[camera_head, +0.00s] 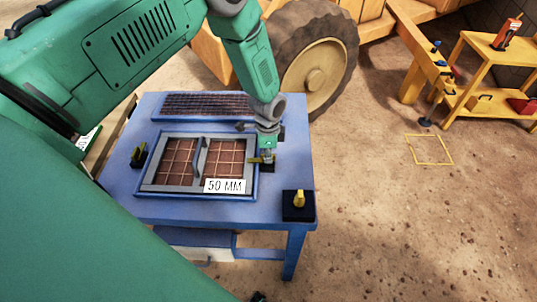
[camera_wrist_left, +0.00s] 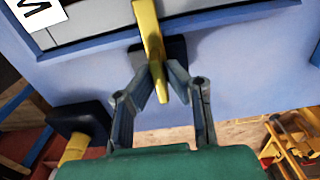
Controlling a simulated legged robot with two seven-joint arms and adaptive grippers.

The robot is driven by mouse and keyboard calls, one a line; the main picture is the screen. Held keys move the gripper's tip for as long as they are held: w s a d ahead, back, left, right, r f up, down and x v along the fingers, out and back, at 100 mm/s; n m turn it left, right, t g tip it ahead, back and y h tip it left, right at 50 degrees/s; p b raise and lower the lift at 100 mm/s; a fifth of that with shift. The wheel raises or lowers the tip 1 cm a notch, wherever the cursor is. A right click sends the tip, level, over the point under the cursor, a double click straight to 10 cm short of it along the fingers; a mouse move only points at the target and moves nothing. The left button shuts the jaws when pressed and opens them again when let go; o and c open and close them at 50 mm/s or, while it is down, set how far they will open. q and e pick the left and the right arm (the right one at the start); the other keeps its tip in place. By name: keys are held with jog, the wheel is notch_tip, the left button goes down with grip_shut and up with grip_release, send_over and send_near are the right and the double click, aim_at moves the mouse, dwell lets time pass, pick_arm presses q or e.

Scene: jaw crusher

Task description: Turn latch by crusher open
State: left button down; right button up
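My left gripper (camera_head: 266,157) reaches down to the right edge of the framed screen panel on the blue table. In the left wrist view its two fingers (camera_wrist_left: 161,80) lean in on both sides of a yellow latch handle (camera_wrist_left: 148,30) with a dark base. The fingertips appear to touch the handle, and no clear gap shows. In the head view a little of this latch (camera_head: 254,160) shows left of the fingers; the rest is hidden. The latch handle lies over the panel's edge. My right gripper is not in view.
A black block with a yellow handle (camera_head: 299,200) stands at the table's front right corner. Another yellow latch (camera_head: 137,154) is left of the screen panel (camera_head: 165,188), which has a "50 MM" label (camera_head: 225,186). A dark mesh (camera_head: 205,104) lies behind. Yellow shelving (camera_head: 480,75) stands far right.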

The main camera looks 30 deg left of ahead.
pick_arm(q)
jog(key=shift+a, duration=0.25)
jog(key=shift+d+n, duration=0.25)
jog(key=shift+n, duration=0.35)
jog(key=n+b, duration=0.1)
jog(key=n, duration=0.2)
jog(key=shift+w+a, duration=0.1)
jog(key=n+b, duration=0.1)
jog(key=n, duration=0.1)
jog(key=shift+n, duration=0.4)
jog(key=n, duration=0.3)
jog(key=shift+n+b, duration=0.3)
jog(key=n, duration=0.3)
jog(key=shift+n, duration=0.3)
jog(key=shift+r+n+b, duration=0.1)
jog(key=shift+n+b, duration=0.25)
jog(key=shift+n, duration=1.55)
